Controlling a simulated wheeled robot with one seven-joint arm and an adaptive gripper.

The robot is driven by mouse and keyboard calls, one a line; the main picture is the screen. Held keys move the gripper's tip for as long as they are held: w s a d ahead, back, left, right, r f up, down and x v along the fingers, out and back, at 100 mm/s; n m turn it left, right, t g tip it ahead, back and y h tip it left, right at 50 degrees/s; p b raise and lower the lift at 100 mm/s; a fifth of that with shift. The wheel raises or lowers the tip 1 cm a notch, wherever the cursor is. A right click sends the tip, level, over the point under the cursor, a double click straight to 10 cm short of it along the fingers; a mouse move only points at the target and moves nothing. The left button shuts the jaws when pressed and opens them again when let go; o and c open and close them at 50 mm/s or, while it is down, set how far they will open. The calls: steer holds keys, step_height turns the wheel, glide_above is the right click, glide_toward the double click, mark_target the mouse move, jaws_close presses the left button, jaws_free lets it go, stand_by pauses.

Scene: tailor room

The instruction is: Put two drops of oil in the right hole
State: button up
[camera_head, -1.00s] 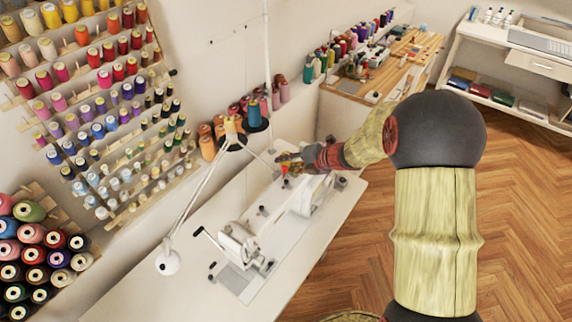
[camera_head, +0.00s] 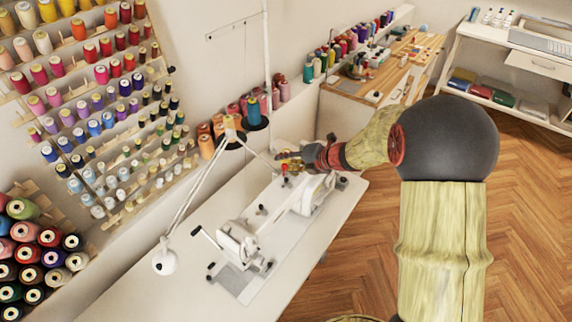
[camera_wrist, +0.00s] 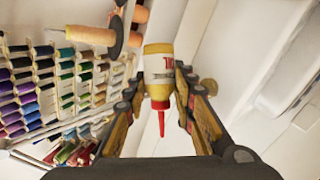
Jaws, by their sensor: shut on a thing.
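My gripper (camera_wrist: 162,88) is shut on an oil bottle (camera_wrist: 158,62) with a yellowish body and a long red nozzle, seen in the wrist view between the two fingers. In the head view my gripper (camera_head: 290,160) is over the far part of a white sewing machine (camera_head: 238,240). The bottle's red tip (camera_head: 285,169) shows small there, above the machine's top. The machine stands on a white table (camera_head: 140,285). The right hole cannot be made out in either view. I cannot tell whether the nozzle touches the machine.
A lamp (camera_head: 165,260) with a thin arm stands left of the machine. Thread cones (camera_head: 255,108) stand behind it. A rack of spools (camera_head: 120,140) covers the left wall. A wooden worktable (camera_head: 375,80) lies beyond. The table's front left is clear.

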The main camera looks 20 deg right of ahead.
steer(key=shift+s+r+n+t+b, duration=0.2)
steer(key=shift+n+t+b, duration=0.65)
steer(key=shift+b, duration=3.6)
steer(key=shift+w+r+m+p, duration=0.15)
steer(key=shift+m+p, duration=0.3)
steer(key=shift+p, duration=1.6)
steer(key=g+p, duration=0.1)
steer(key=p, duration=0.3)
steer(key=m+g+p, duration=0.1)
steer(key=p, duration=0.4)
steer(key=shift+f, duration=0.25)
steer(key=shift+f+p, duration=0.25)
steer(key=shift+p, duration=0.35)
steer(key=g+p, duration=0.1)
steer(key=p, duration=0.2)
steer(key=shift+r+m+y, duration=0.3)
steer(key=shift+r, duration=0.05)
steer(key=r+m+g+p, duration=0.1)
steer(key=g+p, duration=0.1)
steer(key=p, duration=0.7)
steer(key=shift+a+y+p, duration=0.1)
steer(key=shift+y+p, duration=0.2)
steer(key=shift+p, duration=0.1)
steer(key=m+g+p, duration=0.1)
steer(key=p, duration=0.6)
steer(key=shift+s+r+y, duration=0.3)
steer(key=shift+a+f+g, duration=0.1)
steer(key=shift+g, duration=0.15)
